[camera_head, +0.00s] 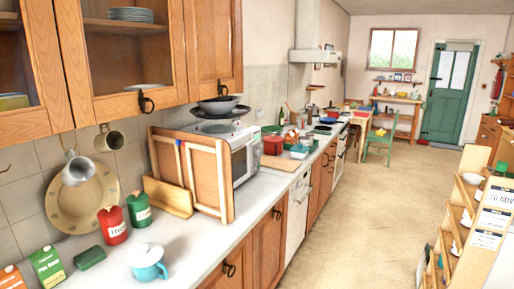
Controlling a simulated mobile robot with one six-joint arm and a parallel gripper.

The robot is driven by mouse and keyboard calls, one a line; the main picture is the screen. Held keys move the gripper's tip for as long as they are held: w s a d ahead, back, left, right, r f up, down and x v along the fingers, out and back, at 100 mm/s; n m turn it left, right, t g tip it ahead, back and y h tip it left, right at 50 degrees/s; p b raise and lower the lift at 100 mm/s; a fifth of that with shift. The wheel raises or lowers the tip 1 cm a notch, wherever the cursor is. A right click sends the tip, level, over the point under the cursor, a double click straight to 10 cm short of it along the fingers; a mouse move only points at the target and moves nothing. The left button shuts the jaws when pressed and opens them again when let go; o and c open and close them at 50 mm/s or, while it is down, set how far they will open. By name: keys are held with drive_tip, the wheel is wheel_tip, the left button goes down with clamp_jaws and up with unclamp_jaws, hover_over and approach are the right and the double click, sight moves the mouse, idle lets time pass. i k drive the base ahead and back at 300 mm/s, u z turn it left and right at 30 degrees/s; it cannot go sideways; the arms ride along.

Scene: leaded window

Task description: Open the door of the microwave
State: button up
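A white microwave (245,158) stands on the left counter, seen at a steep angle with its front turned to the right. Its door looks closed, but the front is too narrow in view to be sure. The handle cannot be made out. Framed wooden boards (205,178) lean beside it and hide most of its near side. My gripper is not in view.
Red and green canisters (113,225) and a turquoise pot (148,263) stand on the near counter (195,240). Open floor (365,210) lies right of the counter. A wooden rack (470,220) stands at the right.

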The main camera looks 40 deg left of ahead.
sight(241, 158)
drive_tip(key=u, duration=3.3)
drive_tip(key=i, duration=0.1)
drive_tip(key=z, duration=1.8)
drive_tip(key=i, duration=1)
